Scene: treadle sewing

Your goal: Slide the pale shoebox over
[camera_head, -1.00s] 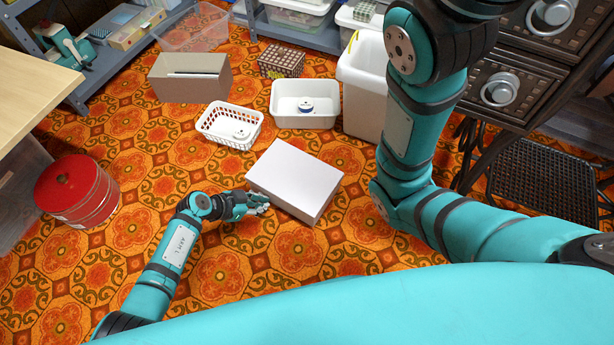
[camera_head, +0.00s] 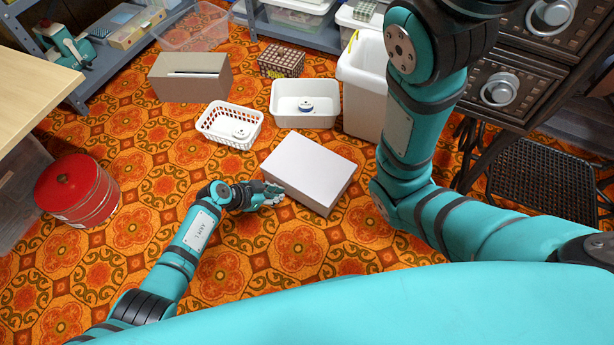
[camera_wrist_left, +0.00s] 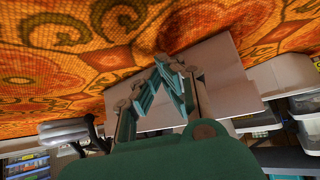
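The pale shoebox (camera_head: 309,169) lies flat on the patterned floor in the middle of the head view. My left gripper (camera_head: 276,195) is low at its left side, with its fingertips up against or very close to that side; exact contact is hard to tell. In the left wrist view the fingers of the left gripper (camera_wrist_left: 164,68) converge at the tips with nothing between them, and the pale box (camera_wrist_left: 218,70) is right beyond them. My right arm stands at the right of the head view, and its gripper is out of frame.
A white basket (camera_head: 230,134), a white tub (camera_head: 305,118) and a tall white bin (camera_head: 364,85) stand behind the shoebox. A red tin (camera_head: 68,184) is at the left. A treadle grate (camera_head: 545,180) is at the right. Floor right of the box is clear up to my right arm.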

